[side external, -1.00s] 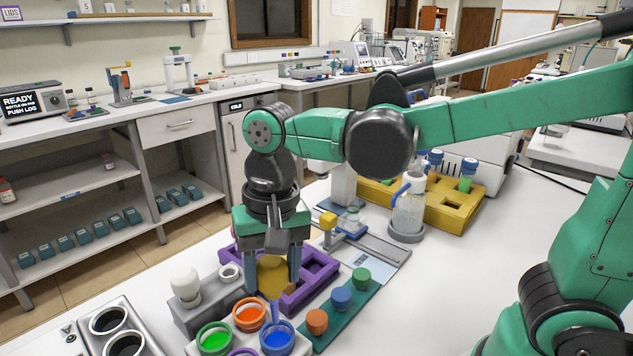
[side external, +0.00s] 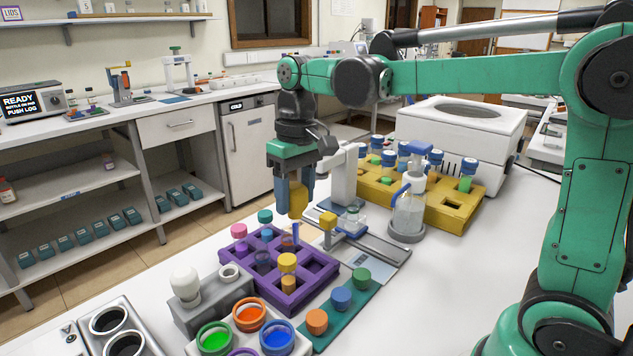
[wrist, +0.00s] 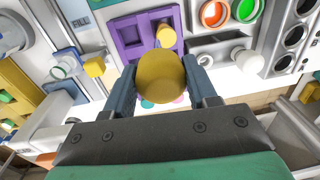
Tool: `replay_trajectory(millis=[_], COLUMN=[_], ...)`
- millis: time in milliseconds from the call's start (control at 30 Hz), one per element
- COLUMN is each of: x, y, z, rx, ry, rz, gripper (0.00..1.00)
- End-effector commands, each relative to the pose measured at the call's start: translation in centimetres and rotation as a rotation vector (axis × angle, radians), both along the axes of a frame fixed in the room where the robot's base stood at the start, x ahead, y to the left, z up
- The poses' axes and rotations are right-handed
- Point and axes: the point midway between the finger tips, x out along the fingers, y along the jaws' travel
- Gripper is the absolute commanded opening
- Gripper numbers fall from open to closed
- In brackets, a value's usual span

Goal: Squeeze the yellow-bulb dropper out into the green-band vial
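A large yellow bulb (side external: 298,199), the yellow-bulb dropper, sits between my gripper's fingers (side external: 295,204). It also shows between both fingers in the wrist view (wrist: 162,78). A thin clear tube seems to hang below it, over the far right side of the purple rack (side external: 321,281). The rack holds items with pink (side external: 239,230), teal (side external: 265,216) and yellow (side external: 287,261) tops; the yellow one has amber contents. I cannot tell which vial has the green band; a blue-capped vial with a green body (side external: 466,183) stands in the yellow rack (side external: 445,212).
A teal strip (side external: 338,318) holds orange, blue and green caps. A clear wash bottle (side external: 408,212) stands right of the rack, beside a slide device (side external: 378,252). Open coloured pots (side external: 248,316) and a grey block with a white bulb (side external: 186,284) are in front. The right tabletop is clear.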

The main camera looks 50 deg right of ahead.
Motion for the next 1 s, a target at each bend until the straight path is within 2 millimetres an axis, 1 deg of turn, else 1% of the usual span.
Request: replay_trajectory(millis=[100,467,567,667,767,800,900,1000], x=[0.1,0.2,0.7,1.7,2.8,3.0,3.3,3.1], y=[-0.4,-0.4,-1.5,-4.2,-8.3,-10.0,-14.0,-17.1], z=[0.1,0.1,0.3,0.7,1.2,1.3,1.6,1.7], rx=[0.001,0.001,0.000,-0.002,-0.006,-0.007,-0.010,-0.012], ry=[0.000,0.000,0.000,0.000,0.001,0.000,0.002,0.003], rz=[0.018,0.016,-0.016,-0.097,-0.209,-0.255,-0.357,-0.436], gripper=[0.47,0.47,0.47,0.47,0.47,0.47,0.47,0.47])
